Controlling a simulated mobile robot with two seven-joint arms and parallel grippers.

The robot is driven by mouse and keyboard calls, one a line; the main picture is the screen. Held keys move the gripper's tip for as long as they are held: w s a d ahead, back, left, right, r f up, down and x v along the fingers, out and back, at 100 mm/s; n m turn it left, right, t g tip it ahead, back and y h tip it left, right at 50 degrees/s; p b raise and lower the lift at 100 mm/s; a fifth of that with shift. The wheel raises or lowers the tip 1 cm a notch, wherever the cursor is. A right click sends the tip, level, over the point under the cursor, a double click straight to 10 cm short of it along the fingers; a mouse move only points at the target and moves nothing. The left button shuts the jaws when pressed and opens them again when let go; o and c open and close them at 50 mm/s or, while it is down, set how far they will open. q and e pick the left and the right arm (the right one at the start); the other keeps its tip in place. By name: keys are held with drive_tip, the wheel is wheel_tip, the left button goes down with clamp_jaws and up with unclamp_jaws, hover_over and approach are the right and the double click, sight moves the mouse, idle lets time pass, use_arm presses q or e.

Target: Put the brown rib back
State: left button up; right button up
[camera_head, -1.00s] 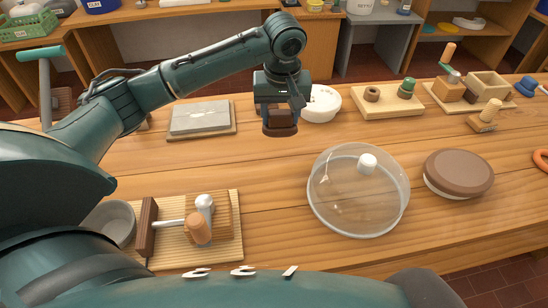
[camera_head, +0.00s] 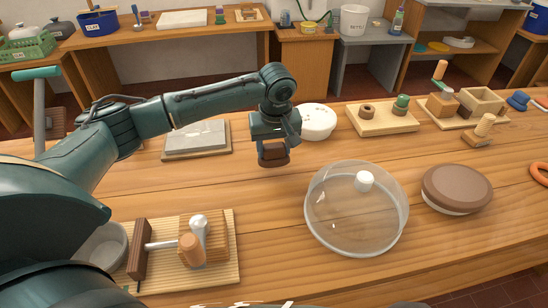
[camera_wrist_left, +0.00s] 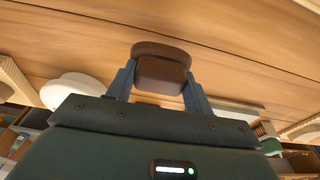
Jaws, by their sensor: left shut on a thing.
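My left gripper (camera_head: 273,155) is above the middle of the wooden table, just in front of a round white container. It is shut on the brown rib (camera_head: 273,153), a dark brown piece with a rounded edge. In the left wrist view the brown rib (camera_wrist_left: 161,70) is clamped between the two blue-grey fingers (camera_wrist_left: 160,88), its rounded edge sticking out past them. It appears clear of the tabletop. My right gripper is not in view.
A grey slab (camera_head: 196,139) lies left of the gripper. The white container (camera_head: 317,121), a clear dome (camera_head: 350,215) and a brown-topped disc (camera_head: 456,188) stand to the right. A slatted mat (camera_head: 220,275) with wooden tools lies front left. Bare tabletop lies between.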

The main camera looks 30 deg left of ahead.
sight(274, 159)
use_arm(q)
wheel_tip(274, 159, down, 3)
drive_tip(key=shift+f+p, duration=0.1)
drive_tip(key=shift+p, duration=0.85)
drive_tip(key=shift+f, duration=0.15)
drive_tip(key=o, duration=0.8)
drive_tip(key=shift+o, duration=0.4)
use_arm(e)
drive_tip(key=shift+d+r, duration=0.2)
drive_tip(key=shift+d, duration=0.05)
use_arm(q)
drive_tip(key=shift+f+b, duration=0.4)
drive_tip(key=shift+b, duration=0.6)
wheel_tip(274, 159, up, 14)
drive_tip(key=s+d, duration=0.1)
drive_tip(key=shift+s+d+f, duration=0.2)
drive_tip(key=shift+d+f, duration=0.05)
drive_tip(key=shift+d, duration=0.1)
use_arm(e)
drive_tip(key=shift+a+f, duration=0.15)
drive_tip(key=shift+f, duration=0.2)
